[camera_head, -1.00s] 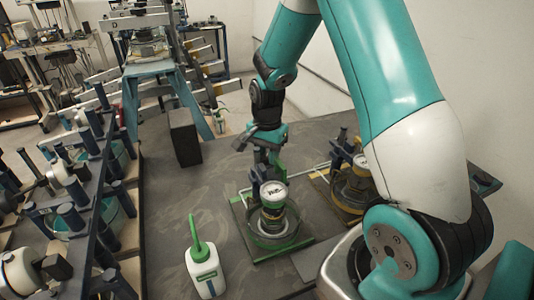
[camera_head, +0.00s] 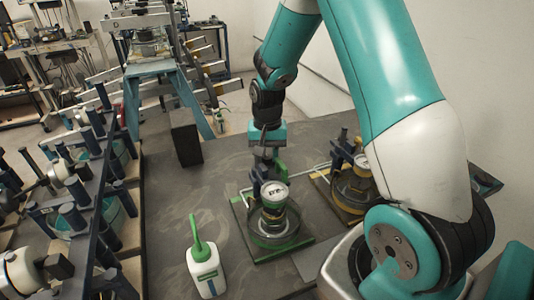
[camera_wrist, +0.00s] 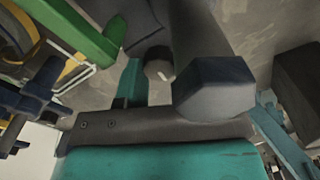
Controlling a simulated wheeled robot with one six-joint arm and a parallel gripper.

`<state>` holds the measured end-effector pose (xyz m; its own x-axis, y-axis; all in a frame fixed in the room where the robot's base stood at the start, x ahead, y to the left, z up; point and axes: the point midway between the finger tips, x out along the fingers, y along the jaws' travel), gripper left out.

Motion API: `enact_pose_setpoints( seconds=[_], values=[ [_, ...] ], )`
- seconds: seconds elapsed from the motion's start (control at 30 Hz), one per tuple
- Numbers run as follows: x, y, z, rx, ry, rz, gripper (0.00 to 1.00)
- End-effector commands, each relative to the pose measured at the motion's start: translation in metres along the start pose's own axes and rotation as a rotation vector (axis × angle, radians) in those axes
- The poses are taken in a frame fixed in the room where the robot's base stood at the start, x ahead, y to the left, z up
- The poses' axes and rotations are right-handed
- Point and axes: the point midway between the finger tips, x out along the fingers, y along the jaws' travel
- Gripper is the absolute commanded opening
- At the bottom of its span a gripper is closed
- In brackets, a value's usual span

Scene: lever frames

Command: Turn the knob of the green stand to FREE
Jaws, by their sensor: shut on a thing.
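In the wrist view a green bar (camera_wrist: 75,32) crosses the top left. A dark round part (camera_wrist: 159,64) with a pale mark shows near the jaws, beside a large dark faceted part (camera_wrist: 215,88). No FREE marking is legible.
A similar yellow stand (camera_head: 345,203) with a can is close on the right. A white bottle with a green spout (camera_head: 205,268) stands at the front left. A black block (camera_head: 186,137) stands further back. The bench between them is clear.

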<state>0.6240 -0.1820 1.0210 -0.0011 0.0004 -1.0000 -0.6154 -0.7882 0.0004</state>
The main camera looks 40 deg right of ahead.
Motion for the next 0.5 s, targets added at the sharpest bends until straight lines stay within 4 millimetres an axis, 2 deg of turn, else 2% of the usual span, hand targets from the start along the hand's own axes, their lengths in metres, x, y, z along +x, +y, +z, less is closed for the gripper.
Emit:
enact_pose_setpoints(
  seconds=[0.3,0.33,0.37,0.5],
  values=[
    [-0.0015,-0.0008,-0.0013,-0.001,0.004,-0.003,0.07],
    [-0.0015,-0.0008,-0.0013,-0.001,0.004,-0.003,0.33],
    [-0.0015,-0.0008,-0.0013,-0.001,0.004,-0.003,0.39],
    [-0.0010,-0.0005,-0.0009,0.000,0.003,-0.002,0.41]
  ],
)
